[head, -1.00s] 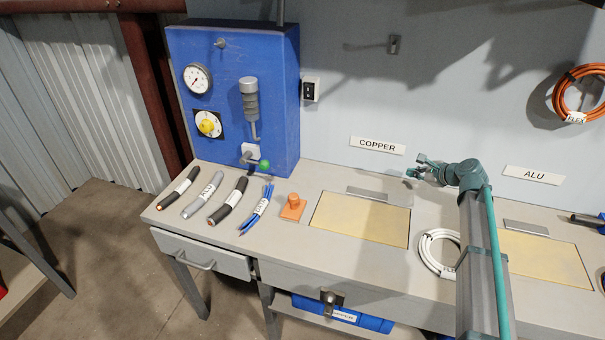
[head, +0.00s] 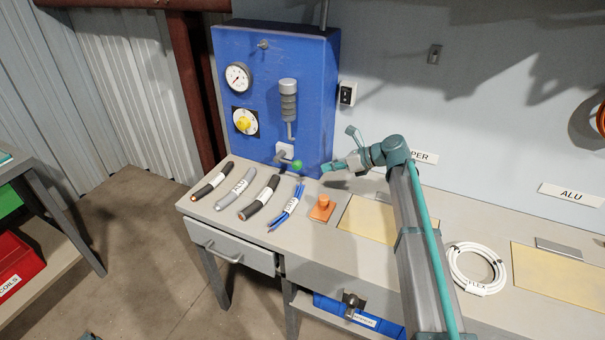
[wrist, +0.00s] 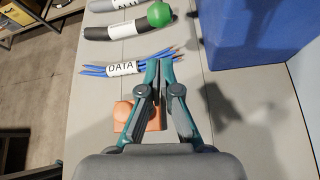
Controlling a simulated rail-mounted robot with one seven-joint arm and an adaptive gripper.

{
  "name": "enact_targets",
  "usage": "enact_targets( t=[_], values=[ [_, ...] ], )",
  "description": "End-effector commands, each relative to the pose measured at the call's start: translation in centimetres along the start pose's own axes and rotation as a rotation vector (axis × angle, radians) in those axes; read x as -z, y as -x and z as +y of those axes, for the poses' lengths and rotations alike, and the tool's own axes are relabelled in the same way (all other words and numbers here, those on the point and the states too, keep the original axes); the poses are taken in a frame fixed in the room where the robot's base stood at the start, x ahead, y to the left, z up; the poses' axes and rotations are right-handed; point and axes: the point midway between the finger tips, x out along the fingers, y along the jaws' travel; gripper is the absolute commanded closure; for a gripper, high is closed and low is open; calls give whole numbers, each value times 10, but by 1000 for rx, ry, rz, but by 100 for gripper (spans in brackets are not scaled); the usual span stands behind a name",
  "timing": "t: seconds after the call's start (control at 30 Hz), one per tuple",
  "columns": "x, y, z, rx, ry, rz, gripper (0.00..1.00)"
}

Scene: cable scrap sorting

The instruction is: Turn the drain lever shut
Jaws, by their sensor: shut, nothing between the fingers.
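The drain lever (head: 288,161) sticks out from a white block low on the front of the blue cabinet (head: 268,85). Its arm ends in a green ball knob (head: 297,165). The knob also shows at the top of the wrist view (wrist: 159,14). My gripper (head: 326,168) is just right of the knob, apart from it, above the bench top. In the wrist view my gripper (wrist: 159,64) has its fingertips together with nothing between them.
An orange block with a knob (head: 322,208) stands on the bench below my gripper. Several labelled cable pieces lie to the left, including the blue DATA bundle (head: 286,209). A white coil (head: 477,268) lies to the right. The bench's front edge above the drawer (head: 228,245) is clear.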

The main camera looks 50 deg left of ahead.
Motion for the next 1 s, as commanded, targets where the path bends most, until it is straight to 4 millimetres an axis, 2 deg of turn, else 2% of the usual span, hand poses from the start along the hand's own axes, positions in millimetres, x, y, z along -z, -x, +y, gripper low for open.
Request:
enact_targets(
  t=[0.27, 0.7, 1.0],
  values=[
    [-1, -12, 0, 0, 1, 1, 100],
    [-1, -80, -1, 0, 0, 1, 100],
    [0, -100, -1, 2, 2, 0, 100]
  ],
)
